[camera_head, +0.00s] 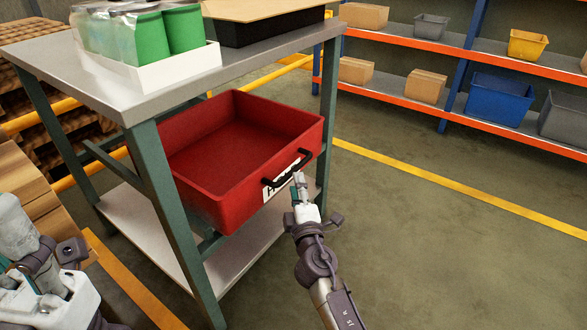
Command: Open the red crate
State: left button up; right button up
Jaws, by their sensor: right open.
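The red crate (192,185) is a drawer-like box under the top of a metal table (128,95). It sticks out toward the front right, and its empty inside shows. A black handle (291,170) and a white label (276,192) are on its front face. My right gripper (299,186) is open, just below and in front of the handle; I cannot tell whether it touches it. My left arm shows at the lower left; the fingers of its gripper (25,280) do not show clearly.
On the table top stand a white tray (180,72) with green containers and a black box (270,30). A lower shelf (140,220) lies under the crate. A rack (440,45) with bins and cartons stands at the back right. The floor on the right is free.

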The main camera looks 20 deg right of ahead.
aim_at(294, 168)
jog(key=w, duration=0.6)
jog(key=shift+d+r+b, duration=0.3)
jog(key=shift+d+r, duration=0.1)
jog(key=shift+c, duration=0.3)
grip_shut()
